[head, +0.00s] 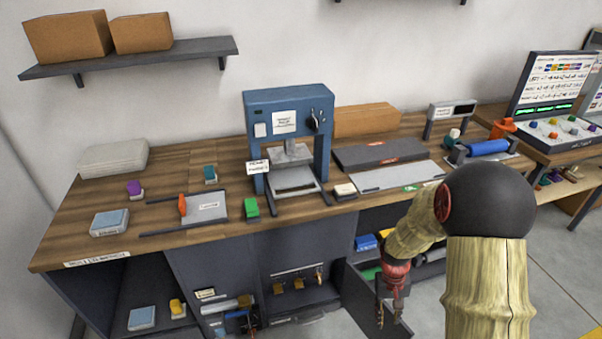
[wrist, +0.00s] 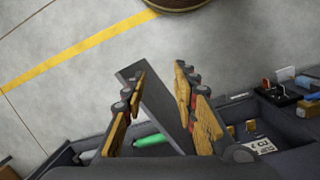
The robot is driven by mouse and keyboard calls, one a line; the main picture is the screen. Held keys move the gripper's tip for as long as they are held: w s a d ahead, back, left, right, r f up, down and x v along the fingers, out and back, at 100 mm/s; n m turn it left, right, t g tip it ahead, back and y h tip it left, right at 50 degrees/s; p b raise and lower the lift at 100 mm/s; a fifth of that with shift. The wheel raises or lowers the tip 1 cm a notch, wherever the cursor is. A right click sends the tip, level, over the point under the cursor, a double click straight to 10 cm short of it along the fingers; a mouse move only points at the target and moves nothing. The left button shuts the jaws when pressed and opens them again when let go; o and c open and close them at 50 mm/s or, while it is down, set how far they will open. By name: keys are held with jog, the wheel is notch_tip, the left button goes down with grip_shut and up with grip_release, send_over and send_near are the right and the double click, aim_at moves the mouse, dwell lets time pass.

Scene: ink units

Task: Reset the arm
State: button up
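My arm reaches down at the right of the head view, and my gripper (head: 389,318) hangs low in front of the bench cabinets. In the wrist view my gripper (wrist: 160,74) has its fingers spread, with nothing held between them. A dark open panel (head: 360,298), like a cabinet door or drawer front, is close beside the gripper. It also shows between and beyond the fingers in the wrist view (wrist: 150,100). I cannot tell whether it touches them.
The wooden workbench (head: 85,225) carries a blue press (head: 290,97), trays and small coloured blocks. An open compartment beside my arm holds blue, yellow and green items. A second table (head: 570,150) stands at the right. Clear grey floor (wrist: 60,100) with a yellow line lies around the gripper.

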jog(key=s+a+r+t+p, duration=0.1)
jog(key=s+r, duration=0.4)
jog(key=r, duration=0.8)
jog(key=s+a+r+t+p, duration=0.1)
jog(key=s+a+r+t, duration=0.3)
jog(key=r, duration=0.9)
jog(key=s+a+r+t+p, duration=0.1)
jog(key=s+a+r+t, duration=0.1)
jog(key=s+r, duration=0.6)
jog(key=shift+s+a+r+n+t+y+p, duration=0.15)
jog(key=shift+r+n+t+y+p, duration=0.2)
jog(key=shift+r, duration=2.35)
